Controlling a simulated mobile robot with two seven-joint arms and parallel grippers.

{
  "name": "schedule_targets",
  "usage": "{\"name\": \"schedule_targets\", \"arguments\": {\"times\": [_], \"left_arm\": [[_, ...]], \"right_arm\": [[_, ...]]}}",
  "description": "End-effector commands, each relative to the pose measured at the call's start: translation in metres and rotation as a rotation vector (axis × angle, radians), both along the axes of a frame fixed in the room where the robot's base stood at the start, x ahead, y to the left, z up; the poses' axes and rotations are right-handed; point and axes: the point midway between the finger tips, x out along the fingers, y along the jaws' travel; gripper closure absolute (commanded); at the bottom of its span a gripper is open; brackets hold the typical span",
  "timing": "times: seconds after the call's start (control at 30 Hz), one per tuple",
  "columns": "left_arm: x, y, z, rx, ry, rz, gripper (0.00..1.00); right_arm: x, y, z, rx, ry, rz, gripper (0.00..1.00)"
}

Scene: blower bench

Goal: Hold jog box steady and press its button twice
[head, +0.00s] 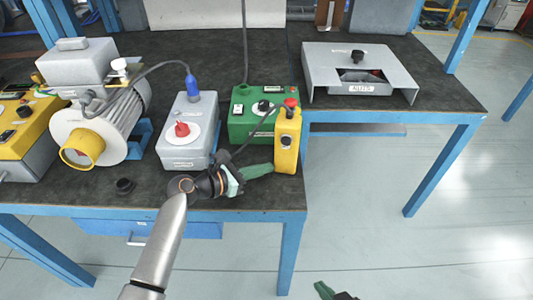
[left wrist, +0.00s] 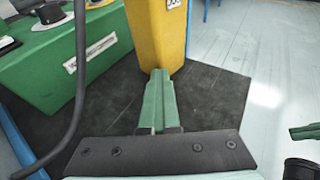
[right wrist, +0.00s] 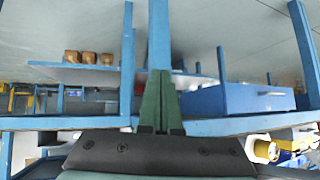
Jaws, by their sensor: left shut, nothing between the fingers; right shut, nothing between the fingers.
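The jog box is a yellow upright box (head: 287,148) near the bench's front right corner, with a red button (head: 291,103) on top and a dark round control on its front. A cable runs to it. Its lower part shows in the left wrist view (left wrist: 157,38). My left gripper (head: 272,168) is shut and empty, its tips close to the box's lower left side; I cannot tell if they touch. My right gripper (head: 319,285) is shut and empty, low in front of the bench, off its edge. It faces the bench's frame in the right wrist view (right wrist: 158,75).
A green box (head: 253,128) stands just behind and left of the jog box. A grey box with a red knob (head: 187,140), a motor (head: 105,125) and a small black knob (head: 124,185) are further left. A grey cover labelled AUTO (head: 330,65) stands behind right.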

Motion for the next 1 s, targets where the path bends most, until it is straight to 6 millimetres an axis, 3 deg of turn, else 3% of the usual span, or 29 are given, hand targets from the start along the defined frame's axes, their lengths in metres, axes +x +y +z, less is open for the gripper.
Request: {"name": "schedule_targets", "arguments": {"times": [0.27,0.43,0.57,0.7,0.9,1.0], "left_arm": [[0.0,0.0,0.0,0.0,0.0,0.0,1.0],[0.0,0.0,0.0,0.0,0.0,0.0,1.0],[0.0,0.0,0.0,0.0,0.0,0.0,1.0],[0.0,0.0,0.0,0.0,0.0,0.0,1.0],[0.0,0.0,0.0,0.0,0.0,0.0,1.0],[0.0,0.0,0.0,0.0,0.0,0.0,1.0]], "right_arm": [[0.0,0.001,0.0,-0.003,-0.006,0.005,1.0],[0.031,0.012,0.025,-0.017,-0.149,0.038,1.0],[0.068,0.029,0.066,-0.04,-0.366,0.091,1.0],[0.101,0.053,0.123,-0.067,-0.632,0.161,1.0],[0.12,0.086,0.194,-0.096,-0.959,0.252,1.0],[0.121,0.097,0.218,-0.103,-1.071,0.285,1.0]]}}
